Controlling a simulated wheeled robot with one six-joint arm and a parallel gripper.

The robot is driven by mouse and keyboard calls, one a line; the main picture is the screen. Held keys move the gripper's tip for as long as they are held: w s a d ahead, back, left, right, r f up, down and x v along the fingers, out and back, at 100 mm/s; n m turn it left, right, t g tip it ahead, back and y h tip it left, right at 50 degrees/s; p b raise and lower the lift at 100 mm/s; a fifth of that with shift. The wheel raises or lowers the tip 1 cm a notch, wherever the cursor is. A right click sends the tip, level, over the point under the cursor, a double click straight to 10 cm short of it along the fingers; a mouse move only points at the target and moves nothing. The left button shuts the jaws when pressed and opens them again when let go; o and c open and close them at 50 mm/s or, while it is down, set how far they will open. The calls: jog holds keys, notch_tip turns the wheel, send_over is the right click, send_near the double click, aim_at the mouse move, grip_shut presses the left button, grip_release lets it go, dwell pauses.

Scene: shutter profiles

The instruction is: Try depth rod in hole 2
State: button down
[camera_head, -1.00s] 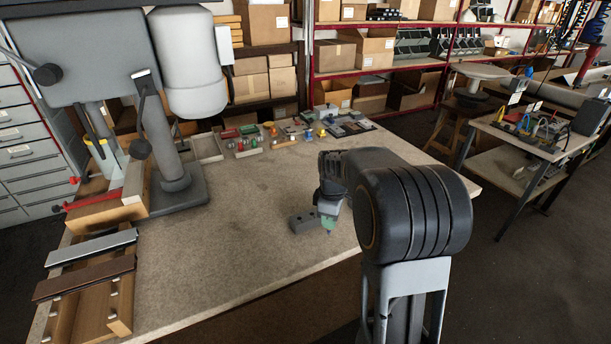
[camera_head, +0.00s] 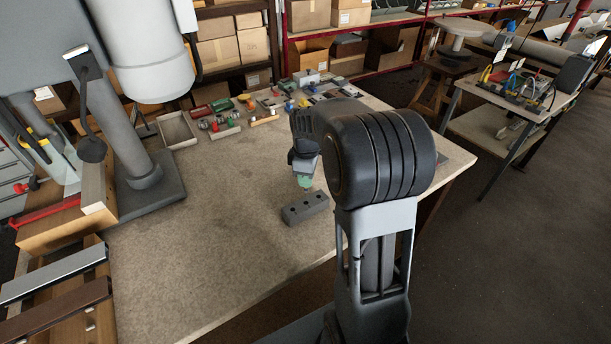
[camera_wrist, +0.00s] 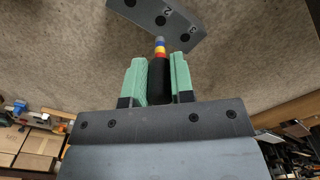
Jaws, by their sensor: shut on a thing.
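The grey hole block (camera_head: 305,208) lies on the bench in the head view, with dark holes along its top. In the wrist view the block (camera_wrist: 177,28) is at the top, partly cut off, with the numbers 2 and 3 beside holes. My gripper (camera_head: 304,180) is above the bench at the block's far side in the head view. In the wrist view my gripper's green fingers (camera_wrist: 160,80) are shut on the depth rod (camera_wrist: 159,72), which has a black handle and yellow, red and blue bands. Its grey tip shows just short of the block's edge, outside the holes.
The bench top (camera_head: 200,260) around the block is mostly clear. A drill press column (camera_head: 135,150) stands at the left. Small parts and a tray (camera_head: 177,130) lie along the back. Wooden fixtures with metal profiles (camera_head: 55,275) are at the front left.

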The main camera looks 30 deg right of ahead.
aim_at(306, 190)
jog(key=shift+f, duration=0.1)
jog(key=shift+f+b, duration=1.55)
jog(key=shift+f, duration=0.6)
jog(key=shift+f+b, duration=0.5)
jog(key=shift+f, duration=0.3)
jog(key=shift+r, duration=0.15)
dwell(0.6)
jog(key=shift+r+p, duration=2.4)
jog(key=shift+r, duration=0.5)
